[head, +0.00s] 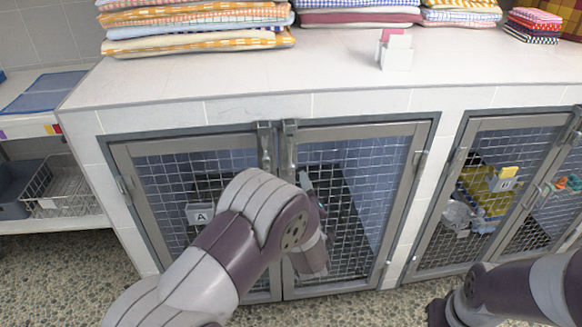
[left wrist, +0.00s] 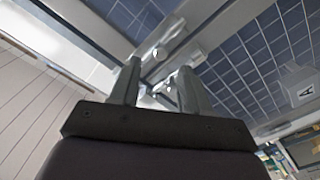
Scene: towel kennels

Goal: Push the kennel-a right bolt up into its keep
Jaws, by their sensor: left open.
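Kennel-a (head: 425,150) has two mesh doors that meet in the middle and look closed, with a label "A" (head: 200,214) on the left one. Its right bolt (head: 289,140) stands at the top of the right door's inner edge, beside the left bolt (head: 265,140). My left gripper (head: 306,182) is mostly hidden behind my left arm, below the bolts. In the left wrist view my left gripper (left wrist: 160,68) is open, its fingertips near the bolt hardware (left wrist: 167,42); contact cannot be told. My right gripper (head: 437,312) is only a dark part at lower right.
Folded towels (head: 200,28) and a small white card holder (head: 396,52) stand on the counter (head: 240,75) above. A second kennel (head: 455,180) with a "B" label is at right. A wire basket (head: 62,188) sits on a shelf at left.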

